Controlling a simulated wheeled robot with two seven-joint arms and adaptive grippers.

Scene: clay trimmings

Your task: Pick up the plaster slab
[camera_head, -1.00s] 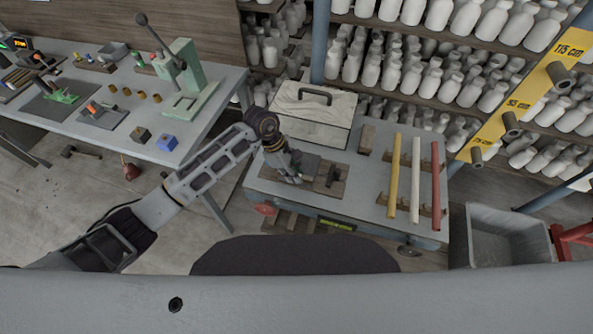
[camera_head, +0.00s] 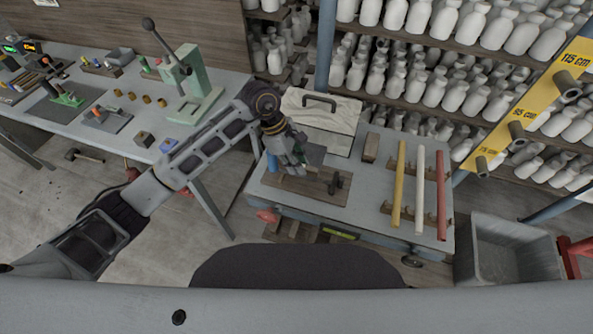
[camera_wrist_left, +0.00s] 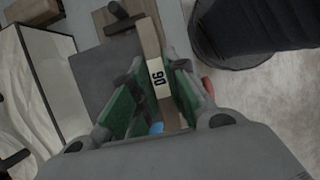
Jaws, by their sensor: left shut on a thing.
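My left gripper (camera_head: 291,154) is over the left part of the wheeled work table. In the left wrist view its green-padded fingers (camera_wrist_left: 158,92) are shut on a pale beige slab (camera_wrist_left: 151,48), seen nearly edge-on, with a dark-lettered white label on it. I take this for the plaster slab. It points away from the fingers, over the wooden board; its near end is partly hidden between them. In the head view the slab is too hidden by the gripper to make out. My right gripper is out of view.
The wooden board (camera_head: 300,188) carries a dark clamp-like fitting (camera_head: 335,183). A blue item (camera_head: 271,163) is beside the gripper. Behind is a white box with a handle (camera_head: 320,118). Yellow, white and red rods (camera_head: 420,190) lie to the right, and a grey bin (camera_head: 505,250) stands beyond.

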